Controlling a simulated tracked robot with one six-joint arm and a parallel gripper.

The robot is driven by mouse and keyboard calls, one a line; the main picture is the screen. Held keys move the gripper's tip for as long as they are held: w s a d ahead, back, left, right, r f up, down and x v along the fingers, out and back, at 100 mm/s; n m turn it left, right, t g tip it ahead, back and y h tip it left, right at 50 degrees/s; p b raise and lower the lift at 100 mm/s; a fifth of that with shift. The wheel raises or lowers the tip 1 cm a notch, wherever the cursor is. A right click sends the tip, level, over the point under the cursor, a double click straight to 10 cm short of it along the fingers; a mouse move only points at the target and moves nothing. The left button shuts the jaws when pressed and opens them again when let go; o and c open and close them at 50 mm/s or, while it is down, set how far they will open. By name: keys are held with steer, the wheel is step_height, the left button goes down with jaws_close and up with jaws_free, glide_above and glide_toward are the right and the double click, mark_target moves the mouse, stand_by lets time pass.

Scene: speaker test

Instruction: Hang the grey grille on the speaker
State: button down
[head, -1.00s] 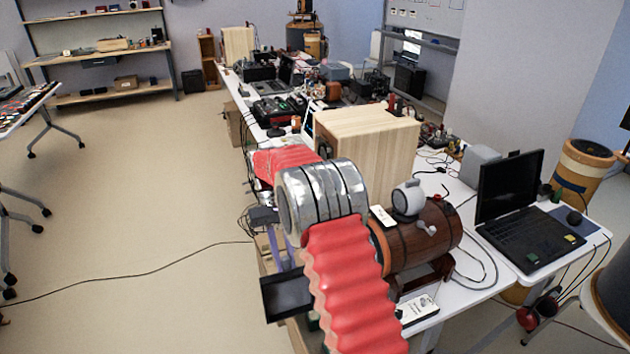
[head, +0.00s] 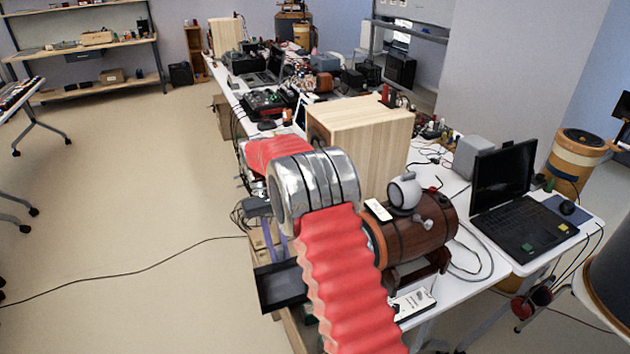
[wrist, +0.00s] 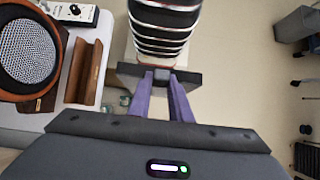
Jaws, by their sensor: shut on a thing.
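The grille is a dark grey, flat rectangular panel (head: 282,287), tilted, beside the left edge of the table and low. In the wrist view it is a dark bar (wrist: 188,79) seen nearly edge-on. My gripper (wrist: 162,76) has two purple fingers shut on it; they also show partly behind my arm in the head view. A pale wooden box (head: 372,150), apparently the speaker, stands on the table beyond my arm. Its left face is mostly hidden. The panel is apart from it, nearer the camera.
A brown barrel-shaped speaker (head: 420,230) lies on a stand; its round mesh front (wrist: 27,50) shows in the wrist view. A laptop (head: 510,200) stands to the right. Equipment crowds the table behind.

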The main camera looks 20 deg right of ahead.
steer(key=s+f, duration=0.1)
steer(key=f, duration=0.3)
steer(key=s+f, duration=0.1)
steer(key=f, duration=0.3)
steer(key=s+f, duration=0.1)
steer(key=f, duration=0.3)
steer(key=shift+s+d+f, duration=0.15)
steer(key=shift+s+f, duration=0.05)
steer(key=shift+s, duration=0.1)
